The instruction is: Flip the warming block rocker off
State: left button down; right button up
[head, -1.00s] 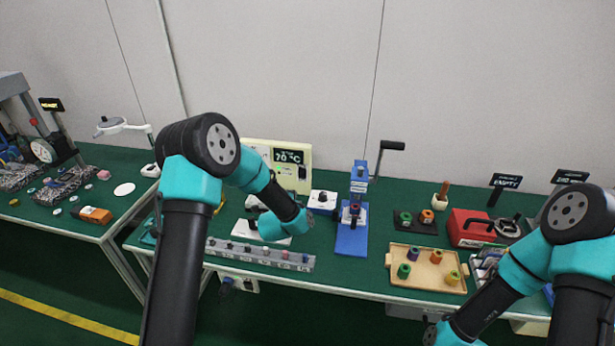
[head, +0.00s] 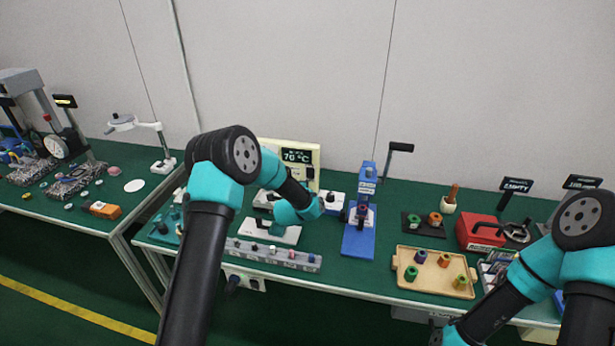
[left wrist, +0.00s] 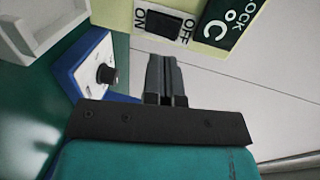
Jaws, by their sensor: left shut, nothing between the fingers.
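The warming block's cream panel (head: 311,155) stands at the back of the bench, with a dark display reading 70 °C. In the left wrist view its black rocker (left wrist: 157,23) sits between the printed words ON and OFF, beside the dark display (left wrist: 232,18). I cannot tell which side of the rocker is pressed. My left gripper (left wrist: 164,62) is shut and empty, its tips just below the rocker in that view; I cannot tell whether they touch it.
A blue-and-white box with a black knob (left wrist: 107,74) is close left of my left fingers. A blue lever press (head: 360,225) stands right of the panel. A grey strip with several small pieces (head: 273,256) lies in front. A wooden tray (head: 434,285) is further right.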

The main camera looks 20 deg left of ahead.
aim_at(309, 172)
pick_arm(q)
jog(key=w, duration=0.5)
jog(key=shift+a+f, duration=0.1)
jog(key=shift+w, duration=0.9)
jog(key=shift+a, duration=0.15)
